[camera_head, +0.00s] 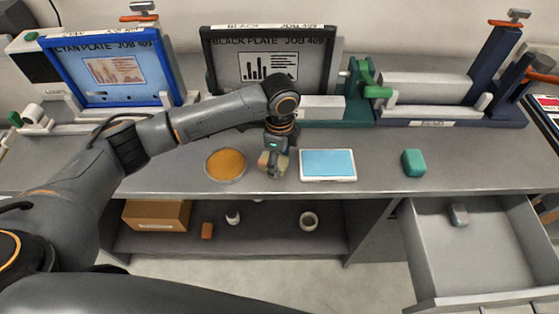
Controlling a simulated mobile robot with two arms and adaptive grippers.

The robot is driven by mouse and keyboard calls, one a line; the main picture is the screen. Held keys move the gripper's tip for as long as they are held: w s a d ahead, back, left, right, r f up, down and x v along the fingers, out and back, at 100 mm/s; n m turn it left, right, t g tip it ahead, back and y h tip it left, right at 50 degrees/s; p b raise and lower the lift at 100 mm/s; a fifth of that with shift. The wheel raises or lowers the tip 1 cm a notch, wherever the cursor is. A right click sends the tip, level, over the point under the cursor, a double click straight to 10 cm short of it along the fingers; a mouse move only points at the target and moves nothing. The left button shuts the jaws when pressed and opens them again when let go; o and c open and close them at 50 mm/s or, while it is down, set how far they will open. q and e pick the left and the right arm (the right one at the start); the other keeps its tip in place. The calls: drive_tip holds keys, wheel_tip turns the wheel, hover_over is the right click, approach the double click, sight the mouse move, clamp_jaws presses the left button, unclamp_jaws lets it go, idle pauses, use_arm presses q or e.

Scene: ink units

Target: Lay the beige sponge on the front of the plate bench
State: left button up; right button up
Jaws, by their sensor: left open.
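My left gripper (272,170) reaches down over the front part of the grey plate bench (475,170), between an orange round pad and a light blue rectangular pad. It is open. A small beige patch, likely the beige sponge (282,164), shows right at its fingers. The fingers hide much of it. I cannot tell whether it touches the bench or the fingers. My right gripper is not in view.
The orange round pad (226,164) lies left of the gripper, the blue pad (328,164) right. A green block (413,162) stands further right. Framed plates and clamp units line the back. An open drawer (475,250) juts out below right. Bare bench lies between blue pad and green block.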

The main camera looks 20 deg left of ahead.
sight(280, 162)
use_arm(q)
wheel_tip(280, 162, up, 11)
drive_tip(key=b, duration=0.2)
drive_tip(key=shift+r, duration=0.2)
idle(0.4)
